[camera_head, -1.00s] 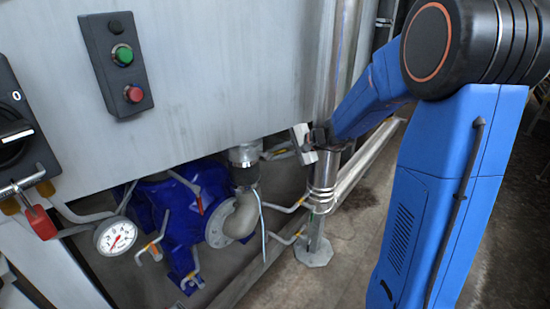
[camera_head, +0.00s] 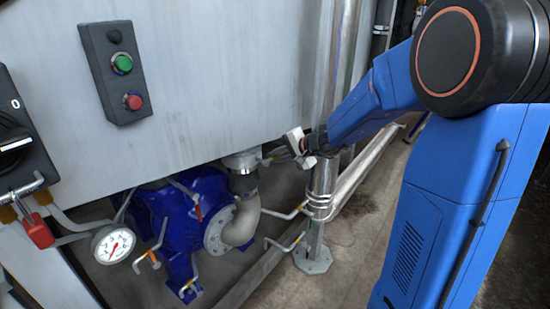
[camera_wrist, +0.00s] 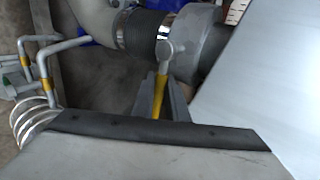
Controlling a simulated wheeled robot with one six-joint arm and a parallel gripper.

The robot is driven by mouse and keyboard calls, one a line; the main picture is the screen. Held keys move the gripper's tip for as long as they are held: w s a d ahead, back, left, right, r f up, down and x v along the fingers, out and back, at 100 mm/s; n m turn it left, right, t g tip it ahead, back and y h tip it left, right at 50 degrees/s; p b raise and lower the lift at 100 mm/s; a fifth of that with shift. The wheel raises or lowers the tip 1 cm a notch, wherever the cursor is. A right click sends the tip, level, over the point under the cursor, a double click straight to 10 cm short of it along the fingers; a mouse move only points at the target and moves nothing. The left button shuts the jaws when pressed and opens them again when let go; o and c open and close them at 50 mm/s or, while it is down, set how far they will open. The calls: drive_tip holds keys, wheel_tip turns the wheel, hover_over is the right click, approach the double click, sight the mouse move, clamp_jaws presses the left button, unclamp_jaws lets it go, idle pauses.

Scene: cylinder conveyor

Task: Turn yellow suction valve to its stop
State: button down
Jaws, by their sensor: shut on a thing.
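The suction valve is a grey fitting (camera_wrist: 192,38) in the pipe, at the top of the wrist view. Its lever with a yellow strip (camera_wrist: 160,90) points down from a round hub, between the two dark fingers of my gripper (camera_wrist: 162,110). My gripper is shut on this lever. In the head view the valve body (camera_head: 242,159) is under the edge of the steel cabinet, and my gripper (camera_head: 296,146) is to its right. The lever's end is hidden behind my gripper there, and I cannot tell whether the lever is at its stop.
A blue pump (camera_head: 175,205) with a grey elbow pipe (camera_head: 243,222) sits below the steel cabinet (camera_head: 215,75). Small bent handles (camera_head: 287,214) stick out nearby. A vertical steel pipe (camera_head: 322,188) stands close to my gripper. A gauge (camera_head: 114,245) is at lower left.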

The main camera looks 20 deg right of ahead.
drive_tip(key=c, duration=1.7)
unclamp_jaws()
drive_tip(key=shift+c, duration=0.2)
drive_tip(key=v, duration=1.7)
drive_tip(key=shift+d, duration=0.15)
drive_tip(key=shift+s+r, duration=0.1)
